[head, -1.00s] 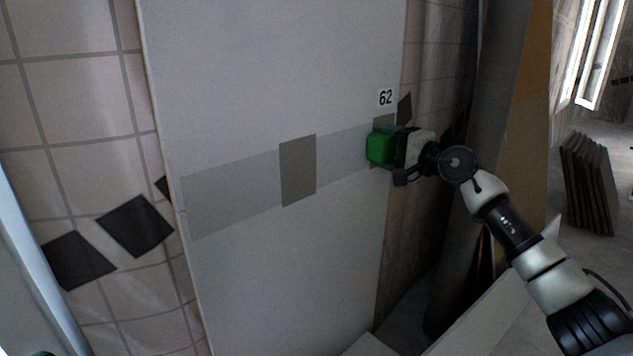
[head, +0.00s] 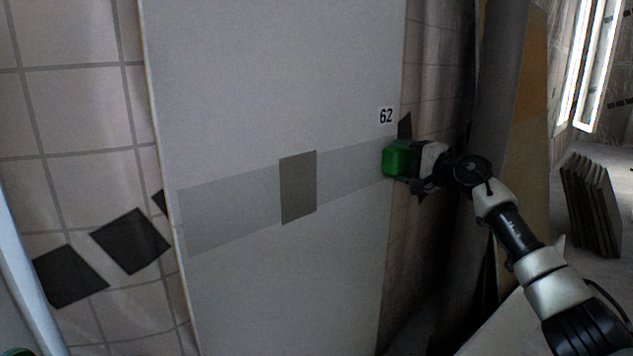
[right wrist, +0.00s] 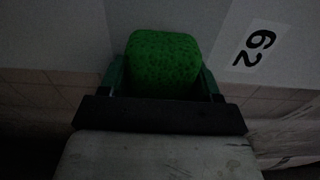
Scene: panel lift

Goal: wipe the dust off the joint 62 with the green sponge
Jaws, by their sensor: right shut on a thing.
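A tall pale panel (head: 270,80) carries a grey horizontal band (head: 235,205), with the label 62 (head: 386,116) above its right end. The label also shows in the right wrist view (right wrist: 255,47). A darker grey patch (head: 298,187) lies mid-band. No dark patch shows on the visible band below the label. My right gripper (head: 412,161) is shut on the green sponge (head: 396,158), at the panel's right edge; the sponge also shows in the right wrist view (right wrist: 164,62). I cannot tell whether it touches the panel. My left gripper is not in view.
A tiled wall (head: 65,120) with dark diamond tiles (head: 131,241) stands left of and behind the panel. Stacked boards (head: 590,205) lean at the far right. Leaning sheets (head: 527,120) stand behind my right arm.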

